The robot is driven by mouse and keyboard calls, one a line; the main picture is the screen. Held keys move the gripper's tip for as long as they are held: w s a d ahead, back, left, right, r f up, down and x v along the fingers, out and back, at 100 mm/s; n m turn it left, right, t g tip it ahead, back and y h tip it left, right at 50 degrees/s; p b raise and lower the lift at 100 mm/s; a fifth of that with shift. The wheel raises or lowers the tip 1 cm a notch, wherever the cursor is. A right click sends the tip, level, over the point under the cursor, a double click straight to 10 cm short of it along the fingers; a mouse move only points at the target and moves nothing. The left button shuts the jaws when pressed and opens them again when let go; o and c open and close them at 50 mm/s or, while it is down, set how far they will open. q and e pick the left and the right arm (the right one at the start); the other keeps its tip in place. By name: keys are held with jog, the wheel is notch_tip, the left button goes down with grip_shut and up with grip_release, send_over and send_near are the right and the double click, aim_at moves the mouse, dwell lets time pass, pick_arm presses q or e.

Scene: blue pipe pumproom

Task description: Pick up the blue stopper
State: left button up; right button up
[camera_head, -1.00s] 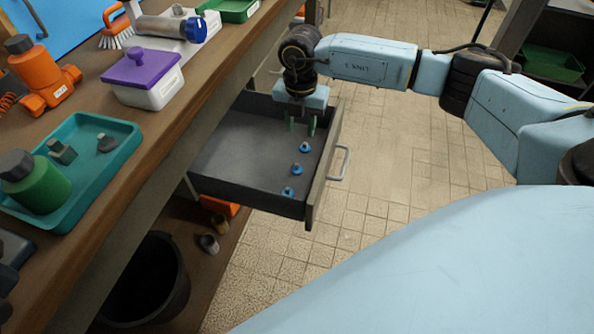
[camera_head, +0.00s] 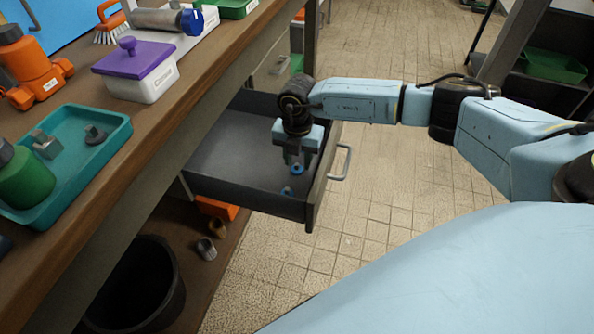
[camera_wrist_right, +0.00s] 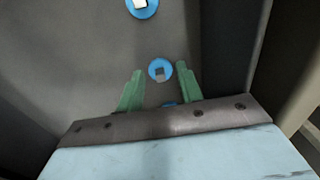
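An open grey drawer (camera_head: 225,165) holds the blue stoppers on its floor. In the head view one blue stopper (camera_head: 297,169) shows just at my right gripper (camera_head: 298,162), and another stopper (camera_head: 287,190) lies nearer. In the right wrist view my right gripper's green fingers (camera_wrist_right: 160,70) are apart, with a blue stopper (camera_wrist_right: 160,75) seen between their tips. A second stopper (camera_wrist_right: 142,7) is at the top edge. A third stopper (camera_wrist_right: 169,104) is mostly hidden by the gripper body. I cannot tell how far the tips are above the floor. My left gripper is not in view.
The drawer front with its handle (camera_head: 341,163) and the side walls surround the stoppers. The workbench edge is at the left, with a teal tray (camera_head: 98,150) and a purple-lidded box (camera_head: 137,72). A dark bin (camera_head: 135,285) stands below. The tiled floor right of the drawer is clear.

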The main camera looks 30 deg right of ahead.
jog(key=shift+f, duration=0.25)
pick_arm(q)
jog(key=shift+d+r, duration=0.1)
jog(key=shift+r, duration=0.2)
pick_arm(e)
grip_shut()
